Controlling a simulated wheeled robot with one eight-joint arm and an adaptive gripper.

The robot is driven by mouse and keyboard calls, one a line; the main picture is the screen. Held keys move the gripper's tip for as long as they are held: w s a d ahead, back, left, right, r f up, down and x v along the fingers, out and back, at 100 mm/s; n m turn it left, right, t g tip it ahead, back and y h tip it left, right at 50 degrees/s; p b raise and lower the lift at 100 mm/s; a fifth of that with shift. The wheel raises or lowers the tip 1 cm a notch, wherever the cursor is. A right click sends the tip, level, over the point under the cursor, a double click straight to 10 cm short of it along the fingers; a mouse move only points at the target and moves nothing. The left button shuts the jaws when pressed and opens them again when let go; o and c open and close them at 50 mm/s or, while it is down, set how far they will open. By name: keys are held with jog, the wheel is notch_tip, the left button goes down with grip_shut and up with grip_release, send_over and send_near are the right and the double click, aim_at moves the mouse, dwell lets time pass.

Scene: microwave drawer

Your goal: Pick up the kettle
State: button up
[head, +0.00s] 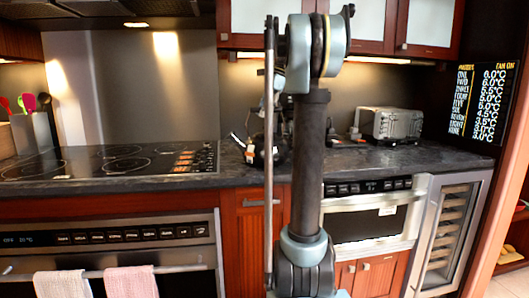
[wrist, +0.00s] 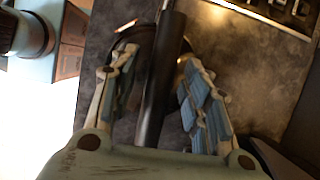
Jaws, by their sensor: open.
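The kettle (head: 281,154) is a dark shape on the counter, largely hidden behind my arm in the head view. In the wrist view, its dark rounded body (wrist: 143,42) shows beyond my gripper. A straight black bar (wrist: 160,85), which looks like the kettle's handle, runs between the fingers. My gripper (wrist: 157,62) is open, with one finger on each side of the bar. Gaps show between the bar and the fingers. In the head view my gripper is mostly hidden behind my arm.
A toaster (head: 390,123) stands on the dark counter (head: 420,155) to the right. The cooktop (head: 110,163) and a utensil holder (head: 32,132) are on the left. A microwave drawer (head: 370,222) and wine cooler (head: 448,232) are below at right. Upper cabinets (head: 420,25) overhang the counter.

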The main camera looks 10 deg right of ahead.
jog(key=shift+f, duration=0.25)
dwell(0.4)
grip_shut()
